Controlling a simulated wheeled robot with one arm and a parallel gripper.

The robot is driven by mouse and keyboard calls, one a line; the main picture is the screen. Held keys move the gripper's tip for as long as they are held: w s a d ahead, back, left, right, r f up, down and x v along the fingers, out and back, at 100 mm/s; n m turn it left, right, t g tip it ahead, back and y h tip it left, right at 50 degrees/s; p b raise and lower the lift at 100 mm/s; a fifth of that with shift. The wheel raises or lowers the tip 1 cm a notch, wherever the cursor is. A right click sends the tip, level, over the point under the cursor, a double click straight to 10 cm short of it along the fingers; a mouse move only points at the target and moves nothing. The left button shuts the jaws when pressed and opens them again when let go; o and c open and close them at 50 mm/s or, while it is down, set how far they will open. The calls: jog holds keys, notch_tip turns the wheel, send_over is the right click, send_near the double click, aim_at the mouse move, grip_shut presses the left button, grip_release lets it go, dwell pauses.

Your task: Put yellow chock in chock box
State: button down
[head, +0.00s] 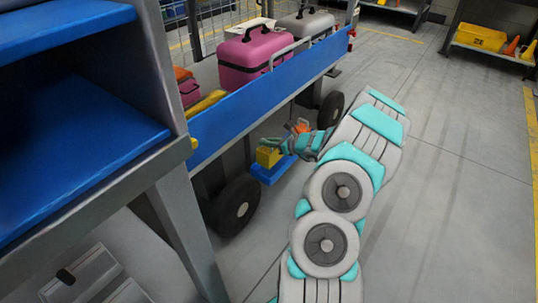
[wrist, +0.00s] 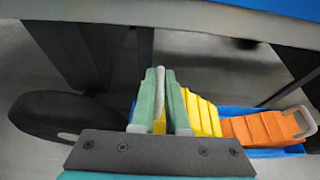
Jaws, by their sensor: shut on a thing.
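My gripper (head: 289,146) is low beside the cart, at the end of my outstretched arm. In the wrist view its two green fingers (wrist: 160,100) are shut on the grey handle of the yellow chock (wrist: 203,113). The yellow chock has a ridged slope and also shows in the head view (head: 268,157). It is in or just over a shallow blue tray (head: 272,174); I cannot tell if it touches it. An orange chock (wrist: 262,128) with a grey handle lies beside it in the blue tray (wrist: 285,152). A yellow bin (head: 480,37) stands on a far shelf; which container is the chock box is unclear.
A cart with a blue side rail (head: 270,92) stands over the tray, carrying a pink case (head: 250,58) and a grey case (head: 305,24). Its black wheel (head: 236,207) is close by. A blue-shelved rack (head: 80,130) fills the left. The floor (head: 455,190) at right is clear.

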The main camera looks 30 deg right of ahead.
aim_at(274, 153)
jog(key=shift+f+b, duration=0.35)
jog(key=shift+f, duration=2.35)
jog(key=shift+f, duration=0.15)
jog(key=c, duration=0.9)
grip_release()
jog(key=shift+s+d+r, duration=0.15)
jog(key=shift+s+r, duration=0.1)
jog(key=shift+r, duration=0.05)
jog(key=p+v, duration=0.1)
jog(key=v, duration=1)
jog(key=shift+s, duration=0.2)
